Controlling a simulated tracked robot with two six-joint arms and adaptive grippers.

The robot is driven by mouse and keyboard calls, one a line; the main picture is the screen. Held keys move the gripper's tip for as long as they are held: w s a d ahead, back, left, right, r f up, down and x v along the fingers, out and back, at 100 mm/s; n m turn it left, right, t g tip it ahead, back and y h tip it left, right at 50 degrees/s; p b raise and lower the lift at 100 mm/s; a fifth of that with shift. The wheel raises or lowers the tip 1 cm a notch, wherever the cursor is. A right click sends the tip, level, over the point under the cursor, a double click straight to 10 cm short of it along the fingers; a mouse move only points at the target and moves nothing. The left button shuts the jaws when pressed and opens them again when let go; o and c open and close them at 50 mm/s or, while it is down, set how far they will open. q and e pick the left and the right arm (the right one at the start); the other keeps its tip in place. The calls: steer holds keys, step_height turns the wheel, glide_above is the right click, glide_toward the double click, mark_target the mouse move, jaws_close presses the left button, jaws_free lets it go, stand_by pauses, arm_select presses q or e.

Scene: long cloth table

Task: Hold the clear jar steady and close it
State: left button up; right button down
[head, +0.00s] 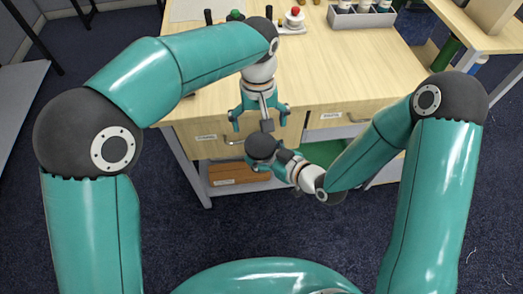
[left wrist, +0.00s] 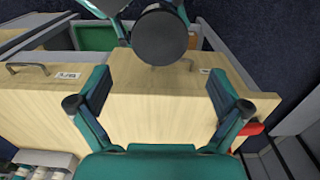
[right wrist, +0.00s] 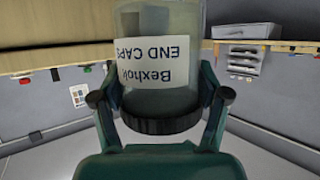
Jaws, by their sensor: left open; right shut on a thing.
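The clear jar (right wrist: 160,70) with a white "END CAPS" label fills the middle of the right wrist view, which is upside down. Its dark lid (right wrist: 160,120) sits at the mouth; I cannot tell how tightly. My right gripper (right wrist: 161,95) is shut on the jar, one finger on each side. In the head view the jar is upright in front of the table, with mainly the lid (head: 262,146) showing. My left gripper (head: 260,115) is open, fingers pointing down, near and above the lid. The left wrist view shows the lid top (left wrist: 160,36) beyond the spread fingers (left wrist: 158,103).
The wooden table (head: 330,75) has drawers with handles close behind the grippers. A grey tray (head: 361,18) with bottles and a red-topped item (head: 294,15) stand towards the back. A brown box (head: 240,174) lies on the lower shelf. Open floor surrounds the table front.

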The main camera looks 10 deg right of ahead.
mark_target(259, 144)
arm_select(q)
steer(key=shift+f, duration=4)
steer(key=c, duration=1.1)
steer(key=m, duration=1.1)
steer(key=shift+a+m, duration=0.1)
steer(key=shift+m, duration=0.3)
steer(key=o, duration=1.1)
steer(key=shift+r, duration=0.1)
